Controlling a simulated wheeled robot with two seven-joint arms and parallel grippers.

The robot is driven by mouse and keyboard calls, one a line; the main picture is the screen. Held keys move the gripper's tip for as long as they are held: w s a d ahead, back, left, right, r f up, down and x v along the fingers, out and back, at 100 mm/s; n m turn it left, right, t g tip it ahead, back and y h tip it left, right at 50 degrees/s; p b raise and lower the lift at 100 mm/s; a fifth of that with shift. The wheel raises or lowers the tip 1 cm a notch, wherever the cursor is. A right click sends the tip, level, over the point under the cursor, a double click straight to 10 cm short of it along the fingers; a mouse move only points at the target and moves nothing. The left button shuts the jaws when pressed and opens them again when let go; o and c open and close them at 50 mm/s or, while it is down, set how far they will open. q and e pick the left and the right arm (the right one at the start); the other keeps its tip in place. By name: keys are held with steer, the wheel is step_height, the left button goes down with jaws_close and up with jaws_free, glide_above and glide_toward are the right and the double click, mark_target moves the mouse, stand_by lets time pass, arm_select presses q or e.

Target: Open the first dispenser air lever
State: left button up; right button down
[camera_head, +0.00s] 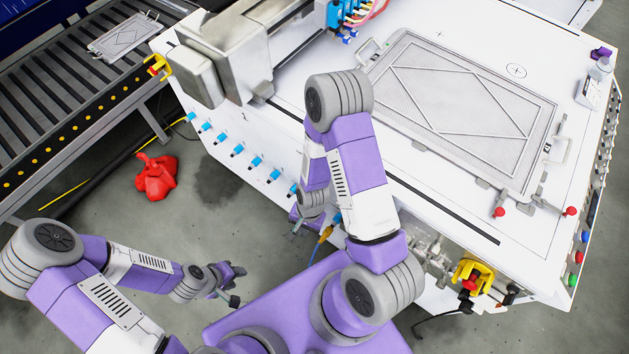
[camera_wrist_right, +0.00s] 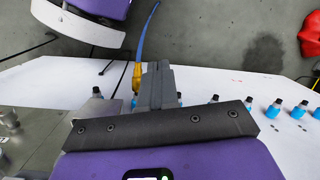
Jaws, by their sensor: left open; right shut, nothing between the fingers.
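A row of small air levers with blue bodies and black ends (camera_head: 255,162) runs along the gantry's white front panel. I cannot tell which one is the first. In the right wrist view several levers (camera_wrist_right: 273,109) show to the right of my right gripper (camera_wrist_right: 158,72). Its fingers are shut and empty, in front of the panel, and partly cover the row. In the head view my right gripper (camera_head: 300,226) is mostly hidden behind its own arm, near the row's right end. My left gripper (camera_head: 236,284) is open and empty, over the floor, away from the panel.
A yellow fitting (camera_wrist_right: 137,77) with a blue hose (camera_wrist_right: 146,32) is just left of the right fingers. A red bundle (camera_head: 156,177) lies on the floor beside the roller conveyor (camera_head: 60,100). A framed screen (camera_head: 460,110) lies on the gantry's white top.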

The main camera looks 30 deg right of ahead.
steer(key=w+d+r+m+h+p, duration=0.1)
steer(key=w+d+r+m+p, duration=0.25)
steer(key=r+m, duration=0.7)
steer(key=w+d+r+m+h+p, duration=0.25)
steer(key=w+d+r+m, duration=0.2)
steer(key=r+m, duration=0.55)
steer(key=shift+m+g+y, duration=0.3)
steer(key=shift+m+y, duration=0.05)
steer(key=shift+m, duration=0.1)
steer(key=shift+w+a+f+b, duration=0.15)
steer(key=shift+f+b, duration=1.05)
steer(key=shift+f, duration=2.45)
steer(key=shift+w+d+f+b, duration=0.2)
steer(key=shift+f+b, duration=1)
steer(key=shift+f, duration=2.45)
steer(key=shift+a, duration=0.2)
